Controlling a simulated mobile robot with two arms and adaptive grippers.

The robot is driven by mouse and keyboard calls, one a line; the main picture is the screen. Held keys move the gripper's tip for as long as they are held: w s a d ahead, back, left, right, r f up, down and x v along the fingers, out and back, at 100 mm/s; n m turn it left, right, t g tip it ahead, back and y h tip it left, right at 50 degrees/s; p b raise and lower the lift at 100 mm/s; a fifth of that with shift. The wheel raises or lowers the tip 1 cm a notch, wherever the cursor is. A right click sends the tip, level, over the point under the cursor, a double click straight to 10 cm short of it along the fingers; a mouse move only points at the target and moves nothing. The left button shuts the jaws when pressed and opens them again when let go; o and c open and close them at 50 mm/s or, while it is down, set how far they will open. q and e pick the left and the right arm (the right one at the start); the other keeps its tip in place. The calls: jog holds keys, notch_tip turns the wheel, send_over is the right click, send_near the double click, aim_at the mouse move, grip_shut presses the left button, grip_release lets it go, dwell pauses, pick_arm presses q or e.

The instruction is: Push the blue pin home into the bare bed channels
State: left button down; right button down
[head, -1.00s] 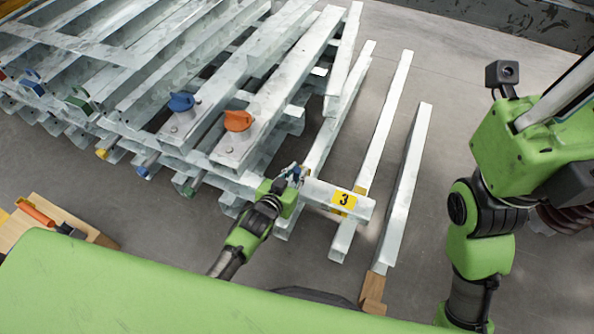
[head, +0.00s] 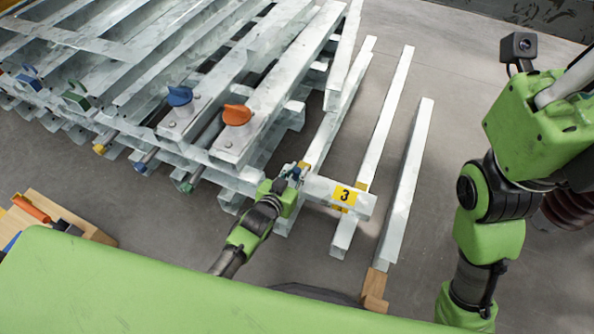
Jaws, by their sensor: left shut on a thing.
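My left gripper (head: 297,172) is low in the middle of the head view, at the near end of a grey steel channel (head: 328,128). It is shut on a small blue piece that looks like the blue pin (head: 295,170); the jaws hide most of it. A yellow bit shows just beyond the fingertips. A short cross channel with a yellow label "3" (head: 345,195) runs right from the gripper. How deep the pin sits cannot be told. My right arm stands at the right; its gripper is outside the picture.
A stack of steel frames fills the upper left, with a blue knob (head: 179,96) and an orange knob (head: 236,115). Yellow, blue (head: 140,167) and green ends stick out below. Two loose channels (head: 408,185) lie at right. Bare floor is between them and my right arm.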

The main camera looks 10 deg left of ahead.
pick_arm(q)
jog(key=c, duration=1.8)
grip_release()
jog(key=shift+s+a+r, duration=0.1)
jog(key=shift+s+r, duration=0.05)
jog(key=shift+s, duration=0.3)
jog(key=v, duration=1.1)
jog(key=shift+r, duration=0.2)
